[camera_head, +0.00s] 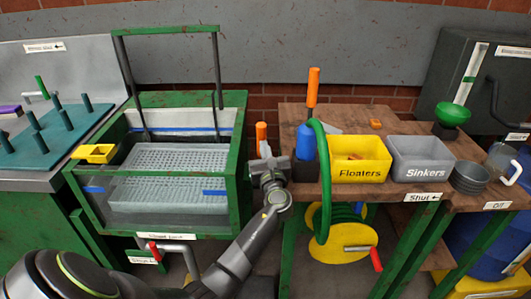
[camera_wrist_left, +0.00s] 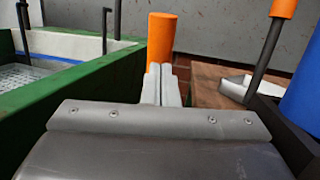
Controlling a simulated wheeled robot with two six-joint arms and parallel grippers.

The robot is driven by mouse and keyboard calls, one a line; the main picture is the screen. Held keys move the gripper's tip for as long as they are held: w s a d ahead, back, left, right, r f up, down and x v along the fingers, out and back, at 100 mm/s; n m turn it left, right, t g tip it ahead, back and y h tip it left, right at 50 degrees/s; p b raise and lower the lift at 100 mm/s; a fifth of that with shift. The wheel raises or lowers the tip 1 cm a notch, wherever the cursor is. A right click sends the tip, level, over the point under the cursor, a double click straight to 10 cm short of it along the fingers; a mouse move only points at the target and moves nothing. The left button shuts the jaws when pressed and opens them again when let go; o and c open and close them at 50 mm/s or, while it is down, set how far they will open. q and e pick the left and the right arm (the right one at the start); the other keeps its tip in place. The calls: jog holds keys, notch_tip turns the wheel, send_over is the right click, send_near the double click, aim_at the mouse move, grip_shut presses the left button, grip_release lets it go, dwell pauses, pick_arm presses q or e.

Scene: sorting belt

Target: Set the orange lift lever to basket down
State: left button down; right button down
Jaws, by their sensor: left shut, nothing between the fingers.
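A short upright orange cylinder (camera_head: 261,136), apparently the lift lever's handle, stands at the right side of the green-framed tank. My left gripper (camera_head: 267,160) is shut and empty just in front of it. In the left wrist view the closed fingertips (camera_wrist_left: 161,84) overlap the lower part of the orange cylinder (camera_wrist_left: 162,36); I cannot tell whether they touch. The cylinder's lower end is hidden. A pale perforated basket (camera_head: 165,158) sits inside the tank (camera_head: 241,165). My right gripper is not in view.
Another orange handle (camera_head: 313,85) on a dark rod rises beside a blue cylinder (camera_head: 305,142) and green hose on the wooden bench (camera_head: 385,120). Yellow Floaters (camera_head: 361,173) and grey Sinkers (camera_head: 425,173) bins stand right. A yellow hose reel (camera_head: 345,243) hangs below.

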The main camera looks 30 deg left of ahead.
aim_at(265, 137)
pick_arm(q)
jog(key=shift+g+h, duration=0.6)
jog(key=shift+h, duration=0.1)
jog(key=w+p, duration=0.1)
jog(key=p, duration=0.1)
jog(key=w+a+r+p, duration=0.1)
jog(key=p, duration=0.1)
jog(key=w+a+r+p, duration=0.1)
jog(key=p, duration=0.2)
jog(key=shift+w, duration=0.15)
jog(key=shift+w+a+m+p, duration=0.3)
jog(key=shift+w+p, duration=0.25)
jog(key=shift+p, duration=0.3)
jog(key=shift+r, duration=0.1)
jog(key=shift+r, duration=0.1)
jog(key=shift+g, duration=0.4)
notch_tip(265, 137, up, 9)
jog(key=shift+r+p, duration=0.2)
jog(key=shift+p, duration=0.8)
jog(key=shift+s+d+f+h, duration=0.1)
jog(key=shift+h, duration=0.2)
